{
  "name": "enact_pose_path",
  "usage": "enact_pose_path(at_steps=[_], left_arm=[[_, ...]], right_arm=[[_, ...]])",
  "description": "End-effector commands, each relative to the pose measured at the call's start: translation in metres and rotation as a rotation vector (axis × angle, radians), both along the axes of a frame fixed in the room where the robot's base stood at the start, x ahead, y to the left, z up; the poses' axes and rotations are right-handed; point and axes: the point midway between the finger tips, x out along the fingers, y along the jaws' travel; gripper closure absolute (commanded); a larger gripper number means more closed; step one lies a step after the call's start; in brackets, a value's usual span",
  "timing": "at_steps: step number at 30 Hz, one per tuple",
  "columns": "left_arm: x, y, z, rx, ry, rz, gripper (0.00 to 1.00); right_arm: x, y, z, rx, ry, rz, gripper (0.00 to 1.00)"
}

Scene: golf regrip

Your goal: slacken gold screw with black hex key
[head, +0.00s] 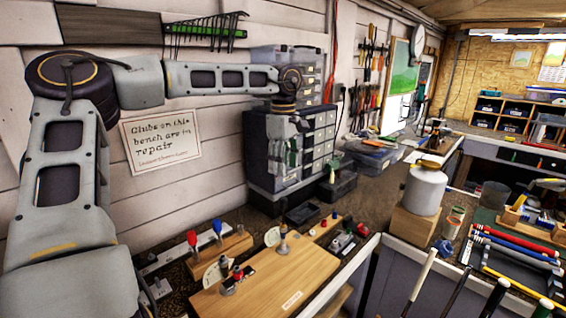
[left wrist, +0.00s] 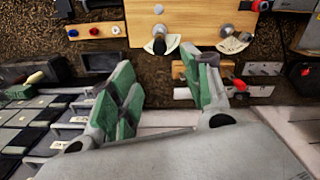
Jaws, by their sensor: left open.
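My left gripper (head: 290,158) hangs fingers-down above the back of the bench, in front of the drawer cabinet. It is open and empty; its green finger pads show spread apart in the left wrist view (left wrist: 165,92). A wooden board (head: 285,280) lies on the bench below and nearer, with small posts and white dials; it also shows at the top of the left wrist view (left wrist: 195,12). I cannot pick out the black hex key. My right gripper is out of view.
A wooden block (head: 232,246) holds red- and blue-handled tools left of the board. A drawer cabinet (head: 262,165) stands behind the gripper. A small open dark tray (head: 302,213) lies behind the board. A white canister (head: 424,190) stands at the right.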

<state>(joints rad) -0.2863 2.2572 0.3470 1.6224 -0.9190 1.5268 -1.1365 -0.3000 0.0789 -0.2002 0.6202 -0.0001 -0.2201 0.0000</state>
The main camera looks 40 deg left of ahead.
Motion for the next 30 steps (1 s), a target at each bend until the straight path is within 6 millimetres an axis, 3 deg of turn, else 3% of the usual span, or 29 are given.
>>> enact_pose_path(at_steps=[11,30], left_arm=[[0.000,0.001,-0.015,-0.001,0.001,0.002,0.52],[0.000,0.000,-0.089,-0.001,0.002,0.001,0.52]], right_arm=[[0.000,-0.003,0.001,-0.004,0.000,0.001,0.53],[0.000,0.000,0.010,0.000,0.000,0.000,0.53]])
